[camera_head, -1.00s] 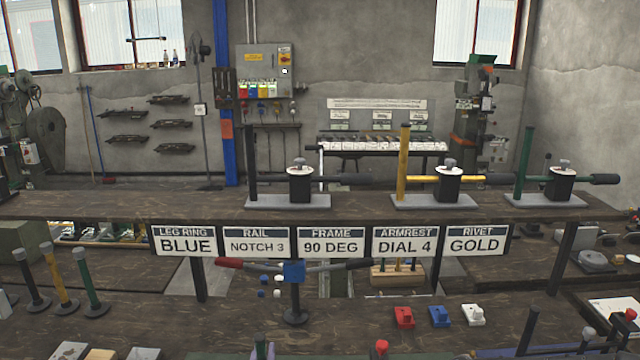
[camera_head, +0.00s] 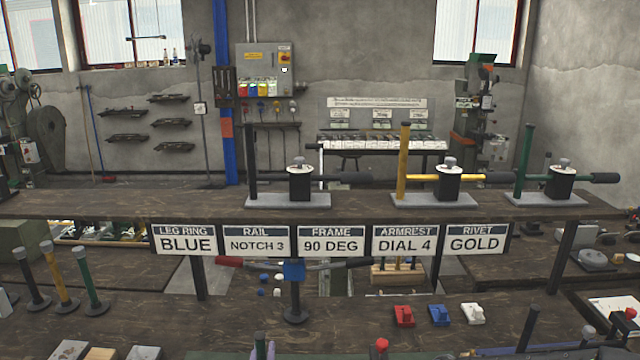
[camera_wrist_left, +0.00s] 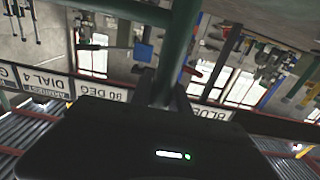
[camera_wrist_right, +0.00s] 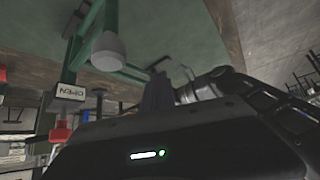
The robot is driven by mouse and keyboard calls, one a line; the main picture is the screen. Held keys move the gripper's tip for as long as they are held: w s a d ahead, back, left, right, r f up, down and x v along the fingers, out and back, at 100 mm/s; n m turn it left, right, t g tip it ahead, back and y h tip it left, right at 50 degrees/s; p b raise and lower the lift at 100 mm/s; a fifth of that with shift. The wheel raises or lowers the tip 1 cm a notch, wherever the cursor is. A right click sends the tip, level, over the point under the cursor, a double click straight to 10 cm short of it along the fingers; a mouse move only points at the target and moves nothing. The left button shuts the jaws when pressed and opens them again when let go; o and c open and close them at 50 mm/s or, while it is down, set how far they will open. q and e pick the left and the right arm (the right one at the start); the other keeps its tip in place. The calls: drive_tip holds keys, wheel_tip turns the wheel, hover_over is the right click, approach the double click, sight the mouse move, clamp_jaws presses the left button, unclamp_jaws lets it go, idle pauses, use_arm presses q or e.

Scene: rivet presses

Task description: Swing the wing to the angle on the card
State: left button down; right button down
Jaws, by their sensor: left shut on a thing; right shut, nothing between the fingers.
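The card under the FRAME heading (camera_head: 331,241) reads 90 DEG in the head view. It hangs in the row of cards below the shelf. In the left wrist view my left gripper (camera_wrist_left: 163,88) is shut on a dark green tube (camera_wrist_left: 181,45), which runs up out of the picture. Whether this tube is part of the wing I cannot tell. In the right wrist view my right gripper (camera_wrist_right: 160,80) is shut and empty, below a green tube frame (camera_wrist_right: 90,35) with a pale grey rounded cap (camera_wrist_right: 108,52). Neither gripper shows in the head view. The wing's angle cannot be read.
A stand with a blue block (camera_head: 293,271) and a red-ended bar stands under the cards. Red (camera_head: 403,316), blue (camera_head: 439,315) and white (camera_head: 473,314) blocks lie on the bench. A small OPEN sign (camera_wrist_right: 70,92) and a red part (camera_wrist_right: 60,134) are near my right gripper.

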wheel_tip(320, 180, up, 9)
idle(0.7)
drive_tip(key=shift+f, duration=0.1)
